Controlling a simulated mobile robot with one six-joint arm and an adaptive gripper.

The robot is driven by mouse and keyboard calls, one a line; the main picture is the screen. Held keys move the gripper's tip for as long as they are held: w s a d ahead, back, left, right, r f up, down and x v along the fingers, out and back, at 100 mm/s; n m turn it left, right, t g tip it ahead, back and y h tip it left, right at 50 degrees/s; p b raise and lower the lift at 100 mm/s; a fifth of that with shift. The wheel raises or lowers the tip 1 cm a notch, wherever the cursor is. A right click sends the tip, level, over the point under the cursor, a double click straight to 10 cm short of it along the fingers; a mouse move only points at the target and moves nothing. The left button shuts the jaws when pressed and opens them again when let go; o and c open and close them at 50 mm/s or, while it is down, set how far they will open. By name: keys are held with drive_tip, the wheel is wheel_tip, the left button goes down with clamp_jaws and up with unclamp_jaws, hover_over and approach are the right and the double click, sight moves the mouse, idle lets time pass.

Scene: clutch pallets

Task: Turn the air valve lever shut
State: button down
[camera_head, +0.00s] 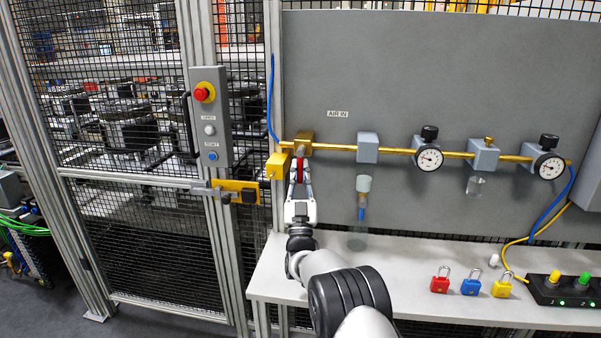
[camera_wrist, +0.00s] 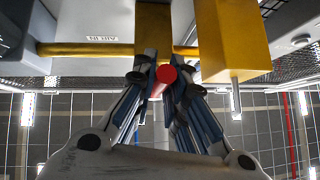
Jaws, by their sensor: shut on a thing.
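The air valve is a brass block (camera_head: 303,141) on the yellow pipe at the left of the grey panel, near the AIR IN label (camera_head: 338,114). Its red lever (camera_head: 299,168) hangs down from the block. My gripper (camera_head: 300,180) reaches up from below and is shut on the lever. In the wrist view the lever's round red end (camera_wrist: 167,74) shows between the two fingers, with the brass block (camera_wrist: 153,18) behind it. The fingers hide part of the lever.
A yellow block (camera_head: 277,165) sits close to the left of my gripper. A filter bowl (camera_head: 363,185) hangs to the right. Gauges (camera_head: 429,157) sit farther along the pipe. Red (camera_head: 440,284), blue (camera_head: 471,286) and yellow (camera_head: 502,288) padlocks stand on the shelf.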

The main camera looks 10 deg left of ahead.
drive_tip(key=c, duration=1.6)
unclamp_jaws()
drive_tip(key=shift+f, duration=0.1)
drive_tip(key=v, duration=1.2)
